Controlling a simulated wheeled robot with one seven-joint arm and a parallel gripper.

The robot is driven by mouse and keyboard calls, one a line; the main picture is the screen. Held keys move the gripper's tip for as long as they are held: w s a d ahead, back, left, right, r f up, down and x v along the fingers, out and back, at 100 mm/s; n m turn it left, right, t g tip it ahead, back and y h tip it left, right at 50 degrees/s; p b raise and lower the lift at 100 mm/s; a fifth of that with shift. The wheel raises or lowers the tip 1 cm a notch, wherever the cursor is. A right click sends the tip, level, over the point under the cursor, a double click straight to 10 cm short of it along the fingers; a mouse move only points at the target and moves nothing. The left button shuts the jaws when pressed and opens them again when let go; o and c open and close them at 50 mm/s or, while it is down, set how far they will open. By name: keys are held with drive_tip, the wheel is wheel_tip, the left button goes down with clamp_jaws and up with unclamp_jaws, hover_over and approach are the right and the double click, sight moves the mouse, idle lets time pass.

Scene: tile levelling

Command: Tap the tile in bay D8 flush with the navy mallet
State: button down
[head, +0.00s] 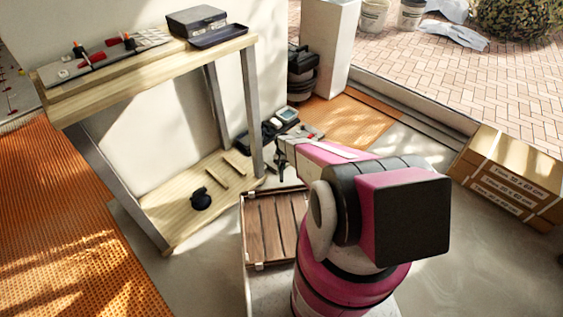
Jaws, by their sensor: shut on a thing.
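My gripper (282,158) is small and dark in the head view, at the far end of my pink arm, low beyond the slatted wooden tray. It is shut on a small dark thing, mostly hidden; I cannot tell from this view whether it is the navy mallet. A grey tiled panel (148,39) lies on the top of the wooden bench (130,88), with red and orange-tipped pieces on it. It is well to the left of my gripper. Bay labels are too small to read, so I cannot pick out D8 or its tile.
A dark open case (218,36) sits at the bench's right end. The lower shelf (165,205) holds wooden strips and a black object (201,199). Dark tools (262,134) lie behind my gripper. Cardboard boxes (510,178) stand right. An orange mat (70,220) covers the left floor.

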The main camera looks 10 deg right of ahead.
drive_tip(key=shift+r, duration=2.7)
drive_tip(key=shift+r, duration=0.1)
